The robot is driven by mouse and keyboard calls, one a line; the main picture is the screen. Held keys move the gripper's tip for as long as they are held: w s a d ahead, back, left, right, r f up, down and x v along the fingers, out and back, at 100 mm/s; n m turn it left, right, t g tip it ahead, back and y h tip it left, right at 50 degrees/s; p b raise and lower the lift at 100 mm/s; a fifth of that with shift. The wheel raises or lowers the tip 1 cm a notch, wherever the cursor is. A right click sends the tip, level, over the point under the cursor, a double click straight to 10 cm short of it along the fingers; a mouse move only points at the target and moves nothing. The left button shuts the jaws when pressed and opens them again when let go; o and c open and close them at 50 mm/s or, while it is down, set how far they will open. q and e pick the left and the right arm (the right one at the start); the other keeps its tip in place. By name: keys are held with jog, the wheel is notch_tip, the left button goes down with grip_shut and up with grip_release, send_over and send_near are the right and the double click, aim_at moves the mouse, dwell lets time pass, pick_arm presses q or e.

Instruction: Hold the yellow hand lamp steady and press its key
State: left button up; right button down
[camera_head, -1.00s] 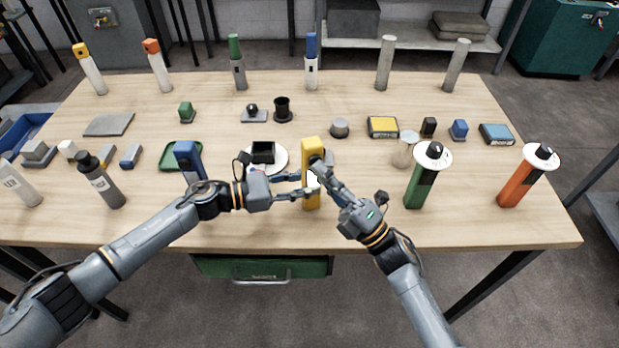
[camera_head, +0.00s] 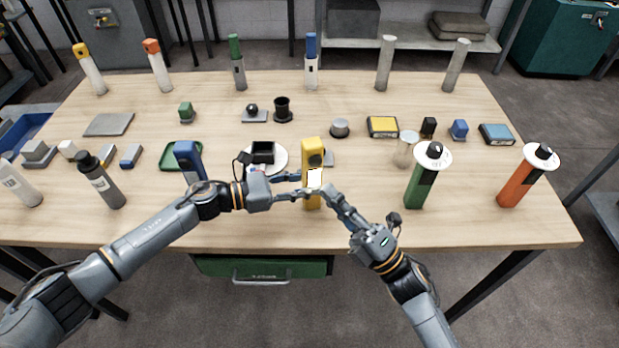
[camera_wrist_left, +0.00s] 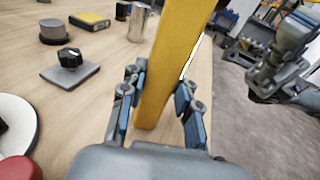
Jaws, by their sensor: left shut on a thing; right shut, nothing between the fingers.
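The yellow hand lamp (camera_head: 311,146) stands upright near the front middle of the table. A dark round spot (camera_head: 315,160) shows on its upper front, with a bright white panel (camera_head: 314,178) below it. My left gripper (camera_head: 300,188) is shut on the lamp from the left; in the left wrist view its blue-padded fingers (camera_wrist_left: 160,106) lie on both sides of the yellow body (camera_wrist_left: 170,65). My right gripper (camera_head: 329,191) is shut and empty, just right of the lamp at the lower panel's height. It also shows at the right of the left wrist view (camera_wrist_left: 285,62).
A blue lamp (camera_head: 188,158) and a white plate with a black block (camera_head: 263,152) stand to the left. A glass jar (camera_head: 404,150), a green lamp (camera_head: 420,187) and an orange lamp (camera_head: 522,182) stand to the right.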

dwell(0.4)
pick_arm(q)
jog(key=o, duration=1)
